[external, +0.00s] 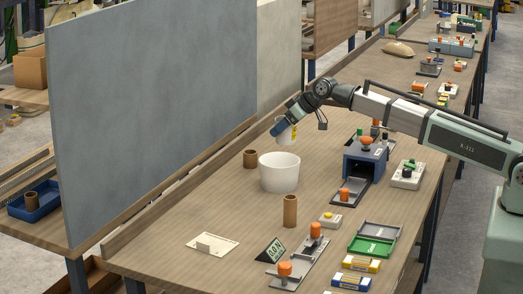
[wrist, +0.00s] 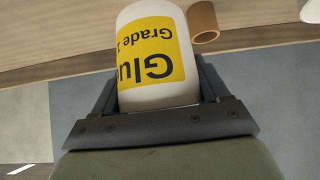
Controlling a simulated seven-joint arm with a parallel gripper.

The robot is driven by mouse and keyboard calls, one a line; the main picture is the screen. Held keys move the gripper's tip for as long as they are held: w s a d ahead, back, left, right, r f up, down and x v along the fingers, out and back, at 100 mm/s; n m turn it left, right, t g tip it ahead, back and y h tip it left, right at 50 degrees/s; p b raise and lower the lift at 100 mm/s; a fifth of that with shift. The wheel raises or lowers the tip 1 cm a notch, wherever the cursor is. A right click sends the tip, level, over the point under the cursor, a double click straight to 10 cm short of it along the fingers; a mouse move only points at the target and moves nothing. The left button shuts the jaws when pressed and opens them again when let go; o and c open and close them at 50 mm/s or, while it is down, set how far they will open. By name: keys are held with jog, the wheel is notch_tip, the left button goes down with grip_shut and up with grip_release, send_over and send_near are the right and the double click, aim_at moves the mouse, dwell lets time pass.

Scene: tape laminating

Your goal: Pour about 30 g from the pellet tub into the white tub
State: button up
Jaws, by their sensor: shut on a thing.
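The pellet tub (external: 292,131) is a white container with a yellow label reading "Glu… Grade". My gripper (external: 282,127) is shut on it and holds it above the table, just above and behind the white tub. In the wrist view, the pellet tub (wrist: 155,58) sits between the fingers with its label text upside down; its opening and contents are hidden. The white tub (external: 280,174) stands upright on the wooden table, open at the top. Its inside bottom is hidden. A sliver of white, perhaps this tub, shows at the wrist view's top right corner.
A brown tube (external: 250,159) stands close behind-left of the white tub; another (external: 290,211) stands in front. A black display (external: 271,250) with green characters, unclear here, stands near a white card (external: 212,243). A blue box machine (external: 365,160) is on the right. A grey panel (external: 150,110) rises at left.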

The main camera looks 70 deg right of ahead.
jog(key=w+a+f+n+g+y, duration=0.1)
jog(key=a+n+g+y, duration=0.3)
jog(key=n, duration=0.6)
jog(key=w+a+y, duration=0.1)
jog(key=a+y, duration=0.1)
jog(key=y, duration=0.1)
jog(key=shift+f, duration=0.3)
jog(key=shift+s+a+r+n+g+y, duration=0.1)
jog(key=shift+a+n+g+y, duration=0.2)
jog(key=shift+n, duration=0.35)
jog(key=shift+a+r+n+g+y, duration=0.15)
jog(key=shift+a+n+g, duration=0.15)
jog(key=shift+n+g, duration=0.25)
jog(key=shift+s+a+r+n+g+y, duration=0.15)
jog(key=shift+a+n+g, duration=0.15)
jog(key=shift+n, duration=0.4)
jog(key=s+a+r+n+t+h, duration=0.3)
jog(key=a+n+t+h, duration=0.1)
jog(key=h, duration=0.5)
jog(key=a+t, duration=0.1)
jog(key=t, duration=0.1)
jog(key=shift+s+a+r+t+p, duration=0.25)
jog(key=shift+s+r+t+p, duration=0.05)
jog(key=shift+r+t+p, duration=0.1)
